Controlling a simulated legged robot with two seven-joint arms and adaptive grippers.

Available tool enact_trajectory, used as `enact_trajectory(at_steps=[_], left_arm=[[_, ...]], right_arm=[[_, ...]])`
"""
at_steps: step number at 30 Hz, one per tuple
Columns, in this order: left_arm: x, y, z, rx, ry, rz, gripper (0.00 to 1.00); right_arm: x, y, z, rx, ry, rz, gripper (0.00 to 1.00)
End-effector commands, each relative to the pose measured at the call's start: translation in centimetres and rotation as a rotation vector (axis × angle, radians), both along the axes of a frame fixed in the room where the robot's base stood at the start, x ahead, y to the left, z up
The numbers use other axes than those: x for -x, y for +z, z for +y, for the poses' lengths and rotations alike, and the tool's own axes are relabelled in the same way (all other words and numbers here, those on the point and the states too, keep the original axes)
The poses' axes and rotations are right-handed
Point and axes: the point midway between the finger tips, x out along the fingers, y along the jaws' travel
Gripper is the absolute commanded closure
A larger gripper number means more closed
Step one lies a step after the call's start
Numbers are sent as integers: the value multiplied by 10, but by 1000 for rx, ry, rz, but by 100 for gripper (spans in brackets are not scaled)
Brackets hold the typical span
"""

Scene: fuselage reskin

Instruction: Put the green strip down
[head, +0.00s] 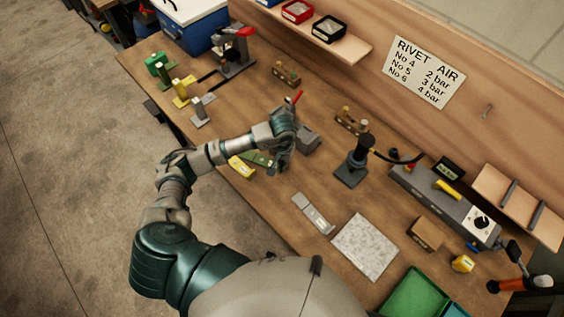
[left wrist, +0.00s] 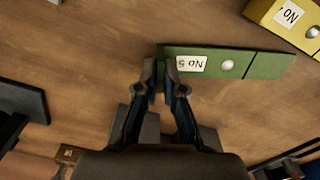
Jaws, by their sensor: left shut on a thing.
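The green strip (left wrist: 245,65) carries a white "No 5" label and a round silver spot. My left gripper (left wrist: 160,72) is shut on its left end in the left wrist view. The strip reaches out to the right from the fingertips. In the head view the green strip (head: 259,158) shows beside my left gripper (head: 281,163), low over the wooden bench or on it; I cannot tell which. A yellow strip (left wrist: 287,18) with a "No" label lies close by in the left wrist view, and it also shows in the head view (head: 241,167). My right gripper is out of view.
The wooden bench (head: 285,215) has a grey strip (head: 313,213), a speckled plate (head: 365,247) and a black stand (head: 354,166) to the right. Several small coloured blocks stand at its far left end. A green tray (head: 412,295) is near the bottom right. Bare wood lies around the strips.

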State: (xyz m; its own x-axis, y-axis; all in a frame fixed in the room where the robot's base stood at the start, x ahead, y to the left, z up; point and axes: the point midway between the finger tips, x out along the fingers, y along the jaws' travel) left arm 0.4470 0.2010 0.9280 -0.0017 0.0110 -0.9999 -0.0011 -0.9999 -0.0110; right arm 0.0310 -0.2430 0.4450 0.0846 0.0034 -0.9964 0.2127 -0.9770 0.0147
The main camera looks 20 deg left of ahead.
Motion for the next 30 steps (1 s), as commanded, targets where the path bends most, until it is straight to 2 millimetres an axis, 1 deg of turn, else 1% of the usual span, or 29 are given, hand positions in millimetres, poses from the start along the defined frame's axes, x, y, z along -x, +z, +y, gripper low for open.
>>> enact_trajectory(at_steps=[2, 3, 5, 6, 14, 16, 17, 20, 27, 30], left_arm=[[0, -2, 0, 0, 0, -1, 100], [0, -2, 0, 0, 0, 0, 85], [0, -1, 0, 0, 0, 0, 70], [0, -1, 0, 0, 0, 0, 67], [0, -1, 0, 0, 0, 0, 67], [0, 2, 0, 0, 0, 1, 67], [-1, 4, 0, 0, 0, -2, 67], [-2, 18, 0, 0, 1, -5, 67], [-2, 73, -1, 0, 0, -7, 67], [-1, 93, -1, 0, 1, -5, 67]], right_arm=[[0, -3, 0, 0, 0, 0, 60], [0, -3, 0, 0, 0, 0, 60], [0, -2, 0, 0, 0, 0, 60], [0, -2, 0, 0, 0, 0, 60], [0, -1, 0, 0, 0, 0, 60], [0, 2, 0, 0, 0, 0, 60], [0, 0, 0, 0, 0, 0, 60], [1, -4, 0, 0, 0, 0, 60], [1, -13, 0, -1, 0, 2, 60], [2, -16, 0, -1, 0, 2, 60]])
